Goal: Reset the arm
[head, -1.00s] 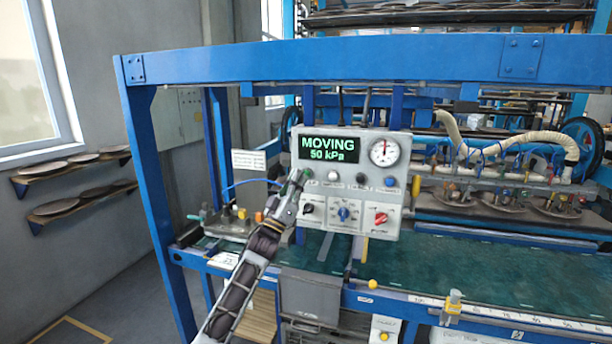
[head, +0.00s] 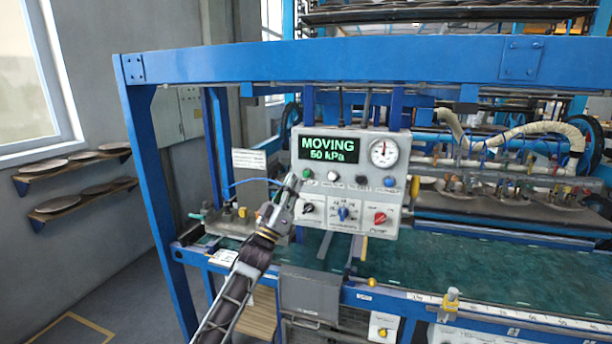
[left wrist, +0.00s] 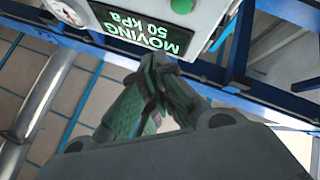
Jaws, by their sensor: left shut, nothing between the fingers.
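The grey control box (head: 335,216) hangs at the front of the blue machine frame. Its display (head: 329,148) reads MOVING 50 kPa, and the display also shows in the left wrist view (left wrist: 141,31). A green button (head: 308,173) sits below the display, and it is at the top of the left wrist view (left wrist: 181,6). My left gripper (head: 290,184) is shut and empty, in front of the box's left edge, just left of the green button. Its fingertips meet in the left wrist view (left wrist: 160,64), apart from the button in the picture. My right gripper is not in view.
The box carries a gauge (head: 383,153), a blue knob (head: 343,213) and a red knob (head: 380,218). A blue top beam (head: 330,64) and left post (head: 155,200) frame the work area. A green bed (head: 440,262) runs behind. Floor at left is clear.

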